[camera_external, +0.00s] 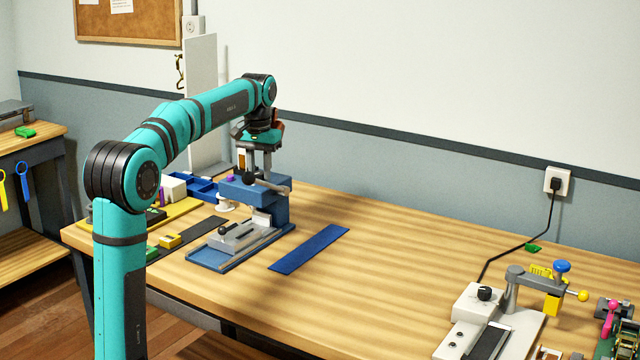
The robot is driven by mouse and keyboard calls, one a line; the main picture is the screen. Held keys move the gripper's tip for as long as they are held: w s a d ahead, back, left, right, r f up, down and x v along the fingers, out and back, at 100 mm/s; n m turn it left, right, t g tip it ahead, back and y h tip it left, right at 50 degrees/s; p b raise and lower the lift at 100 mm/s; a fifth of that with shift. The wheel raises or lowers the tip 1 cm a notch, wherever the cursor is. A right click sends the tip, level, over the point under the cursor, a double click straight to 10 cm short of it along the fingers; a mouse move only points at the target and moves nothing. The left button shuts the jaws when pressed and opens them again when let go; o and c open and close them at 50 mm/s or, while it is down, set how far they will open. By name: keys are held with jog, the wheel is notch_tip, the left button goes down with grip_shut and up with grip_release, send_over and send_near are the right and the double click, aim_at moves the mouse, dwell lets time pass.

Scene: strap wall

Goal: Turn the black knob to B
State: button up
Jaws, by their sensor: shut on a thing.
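My gripper (258,176) points down over the top of a blue bench device (272,208) at the left back of the table. Its fingers are shut around a small dark knob-like part on top of that device; the fingers mostly hide it. Another black knob (484,294) stands upright on a white device (463,320) at the right front, far from my gripper. No letter B is readable in this view.
A blue strip (309,248) lies flat right of the blue device. A tall grey panel (201,100) stands behind. The table's middle is clear. A black cable (515,247) runs to the wall socket.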

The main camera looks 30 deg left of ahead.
aim_at(259, 173)
jog(key=shift+n, duration=1.1)
jog(key=shift+r, duration=0.1)
jog(key=o, duration=1)
jog(key=shift+c, duration=0.2)
notch_tip(259, 173, up, 17)
jog(key=shift+r, duration=0.15)
